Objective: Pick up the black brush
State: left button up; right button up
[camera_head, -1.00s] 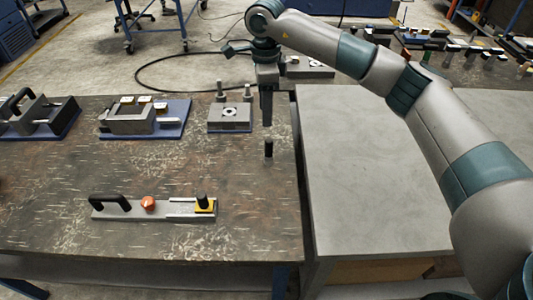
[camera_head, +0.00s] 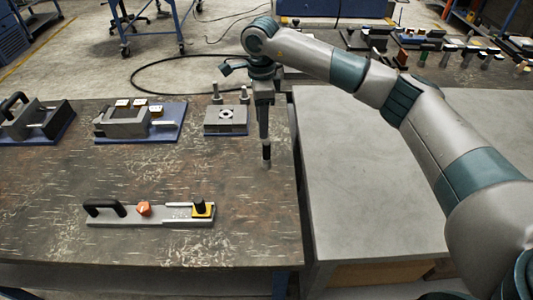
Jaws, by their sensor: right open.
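The black brush (camera_head: 267,153) is a small dark upright cylinder near the right edge of the worn dark table (camera_head: 150,180). Its lower end looks greyish. My right gripper (camera_head: 264,142) points straight down directly over it, with the fingertips at or around the brush's top. The gripper is open. The fingers hide the top of the brush, and I cannot tell whether they touch it. My left gripper is not in view.
A grey fixture (camera_head: 150,216) with a black handle, an orange knob and a black peg lies at the front. Metal fixtures on blue plates, including a square block (camera_head: 226,121), stand along the back. A bare grey table (camera_head: 380,180) adjoins on the right.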

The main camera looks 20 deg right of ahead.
notch_tip(320, 180, down, 3)
jog(key=shift+s+r+p, duration=0.1)
jog(key=shift+p, duration=0.45)
jog(key=p, duration=0.2)
send_over(266, 158)
jog(key=w, duration=0.2)
jog(key=f, duration=0.5)
jog(key=shift+a+f, duration=0.2)
jog(key=shift+f, duration=0.65)
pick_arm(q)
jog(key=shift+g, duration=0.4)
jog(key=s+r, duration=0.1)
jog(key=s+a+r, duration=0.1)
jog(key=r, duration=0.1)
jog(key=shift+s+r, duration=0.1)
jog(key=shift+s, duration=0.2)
pick_arm(e)
jog(key=shift+s+d+f+p, duration=0.1)
jog(key=shift+f+p, duration=0.15)
jog(key=shift+p, duration=0.25)
jog(key=f, duration=0.1)
jog(key=f+p, duration=0.2)
jog(key=shift+s+d+f, duration=0.3)
jog(key=shift+s, duration=0.05)
jog(key=shift+f, duration=0.55)
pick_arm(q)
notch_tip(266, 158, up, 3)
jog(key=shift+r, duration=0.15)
